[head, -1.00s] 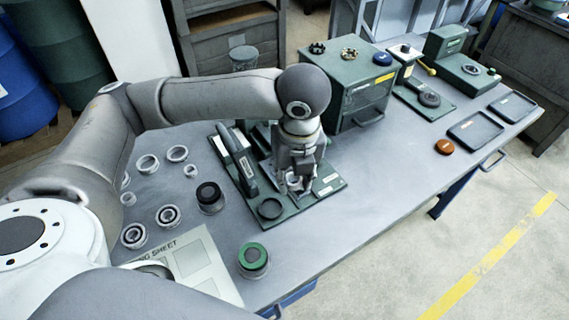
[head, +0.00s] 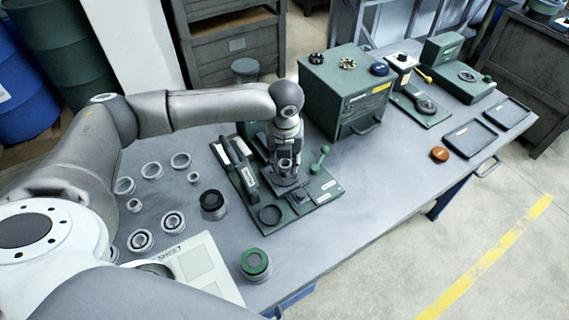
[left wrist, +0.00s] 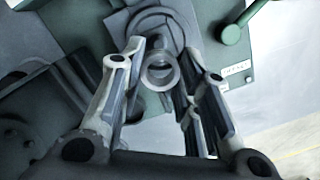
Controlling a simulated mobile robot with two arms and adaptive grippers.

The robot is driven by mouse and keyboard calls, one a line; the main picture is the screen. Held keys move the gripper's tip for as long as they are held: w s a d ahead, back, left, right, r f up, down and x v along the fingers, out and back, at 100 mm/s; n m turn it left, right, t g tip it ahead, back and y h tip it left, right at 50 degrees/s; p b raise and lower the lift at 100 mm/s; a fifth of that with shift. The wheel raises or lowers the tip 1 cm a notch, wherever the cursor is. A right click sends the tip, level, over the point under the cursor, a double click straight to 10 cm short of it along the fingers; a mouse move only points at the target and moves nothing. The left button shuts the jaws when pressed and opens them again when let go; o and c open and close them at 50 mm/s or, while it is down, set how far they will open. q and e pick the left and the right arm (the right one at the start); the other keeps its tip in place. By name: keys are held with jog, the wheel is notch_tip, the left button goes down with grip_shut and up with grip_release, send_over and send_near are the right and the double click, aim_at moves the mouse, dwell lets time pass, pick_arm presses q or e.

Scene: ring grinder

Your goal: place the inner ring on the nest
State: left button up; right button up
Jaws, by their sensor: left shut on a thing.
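My left gripper (head: 287,168) points down over the green fixture (head: 243,190) in the head view. It is shut on a small grey metal ring, the inner ring (left wrist: 160,86), which shows between the fingers (left wrist: 160,95) in the left wrist view. Behind the ring in that view lies a dark grey plate with a round seat (left wrist: 152,18), likely the nest. The ring appears above it, but the gap cannot be judged. In the head view the gripper largely hides ring and seat. My right gripper is out of view.
A green-knobbed lever (head: 319,160) stands right of the gripper. Several loose rings and bearings (head: 173,221) lie to the left. A green-topped round part (head: 254,263) is at the front edge. A green cabinet (head: 340,95) stands behind right. The table's right middle is mostly clear.

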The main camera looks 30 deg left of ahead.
aim_at(284, 168)
pick_arm(q)
jog(key=shift+w+a+f, duration=0.35)
jog(key=shift+w+f, duration=0.1)
jog(key=shift+f, duration=0.25)
jog(key=shift+w+f+p, duration=0.1)
jog(key=shift+f+p, duration=0.3)
jog(key=shift+f, duration=1.3)
jog(key=o, duration=0.7)
jog(key=shift+f, duration=0.1)
jog(key=shift+o, duration=0.2)
notch_tip(284, 168, up, 12)
jog(key=s+b, duration=0.1)
jog(key=b, duration=0.1)
jog(key=shift+s+d, duration=0.2)
jog(key=shift+d, duration=0.05)
